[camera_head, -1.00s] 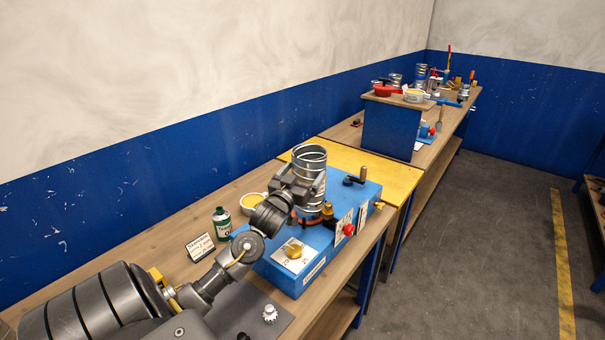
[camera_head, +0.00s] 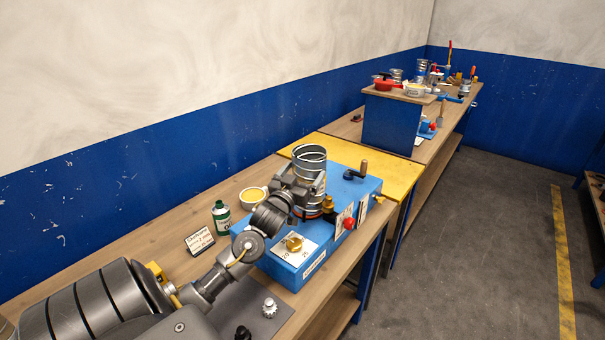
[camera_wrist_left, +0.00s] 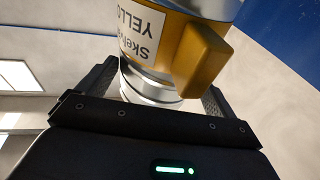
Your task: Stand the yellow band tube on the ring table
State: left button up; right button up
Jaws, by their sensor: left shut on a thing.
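The silver spiral tube (camera_head: 316,186) is upright over the orange-red ring (camera_head: 312,213) on top of the blue machine (camera_head: 283,272); I cannot tell whether its foot touches. My left gripper (camera_head: 298,187) is shut on it from the left, hiding part of its side. In the left wrist view the tube's yellow band (camera_wrist_left: 172,35) shows beyond the jaws (camera_wrist_left: 160,95), with an upside-down white label and a yellow block on it. The band is not clear in the head view. My right gripper is not in view.
The machine carries a crank (camera_head: 355,171), a brass knob (camera_head: 293,243) and a red knob (camera_head: 349,224). A yellow-filled cup (camera_head: 253,198), a green bottle (camera_head: 221,217) and a small sign (camera_head: 199,241) stand on the bench left of it. The yellow tabletop (camera_head: 390,181) behind is mostly clear.

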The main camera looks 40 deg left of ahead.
pick_arm(q)
jog(key=shift+f, duration=0.2)
jog(key=o, duration=1)
jog(key=shift+f, duration=0.1)
jog(key=shift+s+d+f+b, duration=0.25)
jog(key=shift+s+b, duration=0.15)
jog(key=shift+s, duration=0.1)
jog(key=b+v, duration=0.3)
jog(key=v, duration=0.6)
jog(key=shift+s+r, duration=0.2)
jog(key=shift+s, duration=0.25)
jog(key=shift+w, duration=0.1)
